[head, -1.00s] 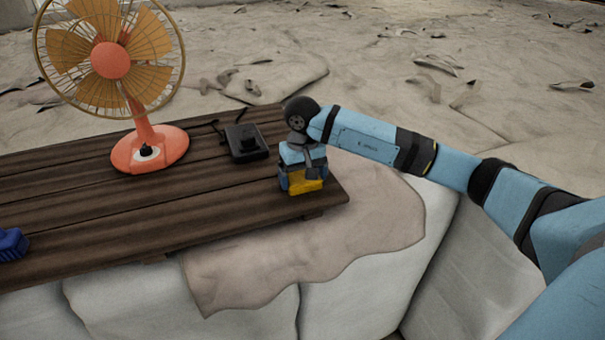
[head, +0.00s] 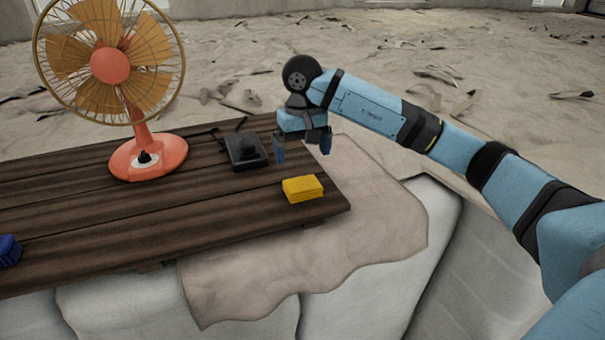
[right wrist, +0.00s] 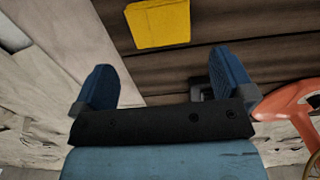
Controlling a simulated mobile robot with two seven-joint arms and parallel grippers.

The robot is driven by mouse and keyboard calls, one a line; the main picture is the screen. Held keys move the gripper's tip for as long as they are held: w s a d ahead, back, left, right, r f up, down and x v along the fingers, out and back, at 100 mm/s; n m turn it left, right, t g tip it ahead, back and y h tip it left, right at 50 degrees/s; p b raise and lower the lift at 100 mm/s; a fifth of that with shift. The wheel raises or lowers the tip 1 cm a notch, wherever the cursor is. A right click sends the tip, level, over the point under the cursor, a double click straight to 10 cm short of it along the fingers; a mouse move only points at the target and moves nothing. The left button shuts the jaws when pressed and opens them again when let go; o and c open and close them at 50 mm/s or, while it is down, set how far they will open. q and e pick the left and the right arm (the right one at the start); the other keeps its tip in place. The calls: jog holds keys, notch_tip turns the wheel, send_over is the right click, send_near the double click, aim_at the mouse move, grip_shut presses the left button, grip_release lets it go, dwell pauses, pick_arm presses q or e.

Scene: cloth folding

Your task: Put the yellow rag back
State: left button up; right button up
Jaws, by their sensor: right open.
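The yellow rag (head: 302,189) lies folded in a small block on the dark wooden table (head: 190,225), close to its right end. It also shows at the top of the right wrist view (right wrist: 158,24). My right gripper (head: 303,156) is open and empty, above and behind the rag, apart from it. Its two blue fingers stand wide apart in the right wrist view (right wrist: 162,85), with nothing between them. My left gripper is not in view.
An orange fan (head: 147,156) stands at the table's back left. A black device (head: 246,150) with a cord lies left of my right gripper. A blue object (head: 9,251) sits at the left edge. A beige cloth (head: 330,250) hangs over pale cushions in front.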

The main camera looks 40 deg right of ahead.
jog(key=shift+r, duration=1.35)
